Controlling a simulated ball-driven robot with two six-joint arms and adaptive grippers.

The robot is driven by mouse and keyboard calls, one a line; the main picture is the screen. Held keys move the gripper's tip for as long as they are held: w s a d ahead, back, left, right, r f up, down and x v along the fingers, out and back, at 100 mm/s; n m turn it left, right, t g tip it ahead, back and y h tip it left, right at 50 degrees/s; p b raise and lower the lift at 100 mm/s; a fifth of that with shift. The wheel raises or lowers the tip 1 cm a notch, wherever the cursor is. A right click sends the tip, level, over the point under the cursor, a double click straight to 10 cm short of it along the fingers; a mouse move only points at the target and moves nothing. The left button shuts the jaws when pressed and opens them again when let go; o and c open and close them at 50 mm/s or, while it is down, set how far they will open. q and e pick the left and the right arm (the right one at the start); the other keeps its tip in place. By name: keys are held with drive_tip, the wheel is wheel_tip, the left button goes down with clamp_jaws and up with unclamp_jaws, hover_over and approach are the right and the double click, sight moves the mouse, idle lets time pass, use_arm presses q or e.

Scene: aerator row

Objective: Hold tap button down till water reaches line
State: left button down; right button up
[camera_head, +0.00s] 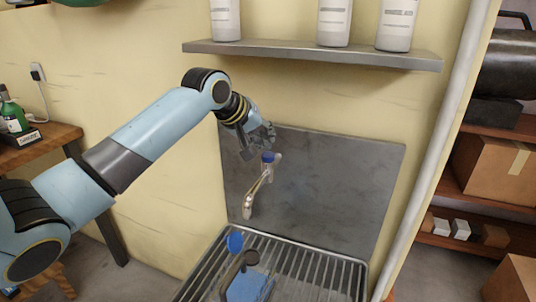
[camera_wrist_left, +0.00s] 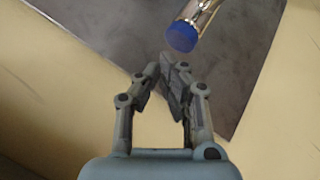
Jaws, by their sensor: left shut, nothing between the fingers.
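A metal tap (camera_head: 257,187) with a blue button (camera_head: 268,157) on top sticks out from a grey metal wall panel (camera_head: 330,185). The button also shows in the left wrist view (camera_wrist_left: 181,37), just beyond my fingertips. My left gripper (camera_head: 268,142) is shut and empty, close above the button; a small gap shows between them in the wrist view (camera_wrist_left: 166,70). No water line or running water is visible.
A metal shelf (camera_head: 310,53) with several white bottles (camera_head: 398,25) hangs above the tap. A pale pipe (camera_head: 437,150) runs down the wall to the right. Shelving with cardboard boxes (camera_head: 495,167) stands at far right, and a wooden table (camera_head: 52,139) at left.

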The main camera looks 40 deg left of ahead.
use_arm(q)
drive_tip(key=shift+f, duration=0.1)
drive_tip(key=shift+f, duration=0.3)
drive_tip(key=shift+f, duration=0.65)
idle(7.0)
